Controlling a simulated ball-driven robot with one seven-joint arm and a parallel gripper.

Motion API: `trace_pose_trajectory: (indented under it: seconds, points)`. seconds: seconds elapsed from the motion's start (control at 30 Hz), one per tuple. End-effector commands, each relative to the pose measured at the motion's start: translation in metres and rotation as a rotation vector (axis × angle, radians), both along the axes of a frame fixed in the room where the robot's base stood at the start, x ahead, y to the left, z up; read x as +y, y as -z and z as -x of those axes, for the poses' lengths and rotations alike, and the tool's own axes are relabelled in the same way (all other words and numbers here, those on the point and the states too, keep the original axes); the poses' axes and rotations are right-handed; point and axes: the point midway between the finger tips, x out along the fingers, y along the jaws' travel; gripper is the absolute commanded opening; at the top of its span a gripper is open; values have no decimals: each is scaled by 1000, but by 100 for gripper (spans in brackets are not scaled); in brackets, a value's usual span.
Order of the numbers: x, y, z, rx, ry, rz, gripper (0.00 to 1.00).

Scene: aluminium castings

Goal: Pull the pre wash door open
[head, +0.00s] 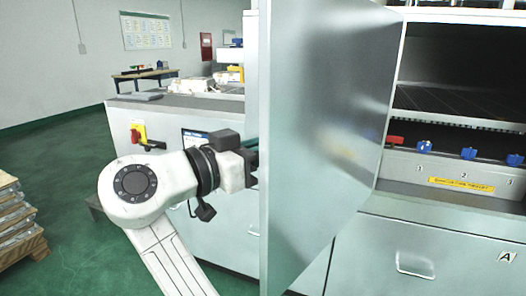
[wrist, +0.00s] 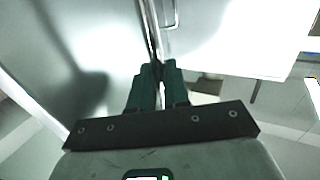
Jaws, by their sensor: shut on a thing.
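The pre wash door (head: 330,130) is a tall, plain metal panel. In the head view it stands swung well open from the cabinet, its free edge towards me. My gripper (head: 254,158) is at the left side of that edge, its fingertips partly hidden by the door. In the wrist view the dark green fingers of my gripper (wrist: 158,72) are closed together at a thin upright metal part of the door (wrist: 75,45). Whether they hold a handle or the edge itself is hard to tell.
The open cabinet (head: 455,75) shows a dark inside with a rack. Red and blue valve handles (head: 468,153) sit below it, above a drawer marked A (head: 420,255). A counter (head: 170,110) stands behind the door.

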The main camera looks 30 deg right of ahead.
Motion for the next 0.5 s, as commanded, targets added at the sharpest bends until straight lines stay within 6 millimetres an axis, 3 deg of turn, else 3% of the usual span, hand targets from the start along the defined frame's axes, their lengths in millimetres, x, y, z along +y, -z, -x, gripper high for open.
trace_pose_trajectory:
  seconds: [0.03, 0.37, 0.4, 0.5]
  points:
    - [-9, 1, 0, 1, 18, -10, 0]
    - [-10, 1, 0, 0, 20, -10, 0]
    - [-10, 1, 0, 0, 20, -10, 17]
    - [-9, 1, 0, 0, 19, -9, 26]
